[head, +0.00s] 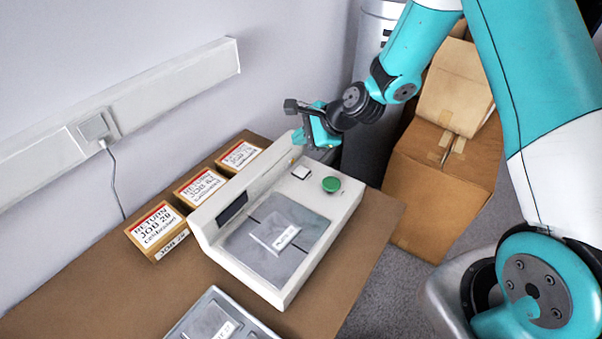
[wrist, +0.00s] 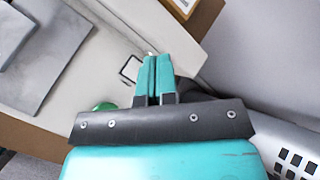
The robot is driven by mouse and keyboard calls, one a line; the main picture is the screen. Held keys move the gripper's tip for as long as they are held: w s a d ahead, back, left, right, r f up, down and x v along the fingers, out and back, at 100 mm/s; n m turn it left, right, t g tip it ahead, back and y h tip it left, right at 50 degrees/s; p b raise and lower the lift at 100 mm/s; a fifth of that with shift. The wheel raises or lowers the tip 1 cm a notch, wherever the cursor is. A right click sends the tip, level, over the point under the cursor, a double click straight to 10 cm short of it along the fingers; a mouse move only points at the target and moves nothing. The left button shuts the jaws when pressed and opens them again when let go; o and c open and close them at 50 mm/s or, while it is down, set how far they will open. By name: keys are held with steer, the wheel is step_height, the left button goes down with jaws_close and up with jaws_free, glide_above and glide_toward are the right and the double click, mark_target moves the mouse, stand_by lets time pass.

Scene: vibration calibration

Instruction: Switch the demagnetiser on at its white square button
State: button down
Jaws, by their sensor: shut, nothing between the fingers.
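The demagnetiser (head: 215,225) is a cream box with a raised back panel, on the brown table. Its white square button (head: 301,172) has a dark outline and sits on the top near the far end, left of a green round button (head: 331,184). A labelled metal piece (head: 273,232) lies on its grey plate. My gripper (head: 301,140) is shut and empty, above the far end of the demagnetiser, apart from the button.
Several boxes with return labels (head: 156,230) stand behind the demagnetiser along the wall. A grey tray (head: 213,292) is at the table's near edge. Cardboard boxes (head: 435,195) and a grey bin (head: 365,120) stand beyond the table. A wall socket (head: 95,127) has a cable.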

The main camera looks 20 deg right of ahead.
steer(key=b, duration=0.4)
glide_above(301, 171)
steer(key=f, duration=0.5)
steer(key=shift+s+f, duration=0.25)
steer(key=shift+f, duration=0.05)
steer(key=shift+f+b, duration=0.65)
steer(key=shift+f, duration=0.25)
steer(key=shift+f, duration=0.15)
stand_by(0.3)
steer(key=shift+f, duration=0.3)
steer(key=shift+f+b, duration=0.4)
stand_by(0.6)
steer(key=shift+r, duration=0.1)
steer(key=shift+r+p, duration=0.75)
steer(key=shift+p, duration=0.05)
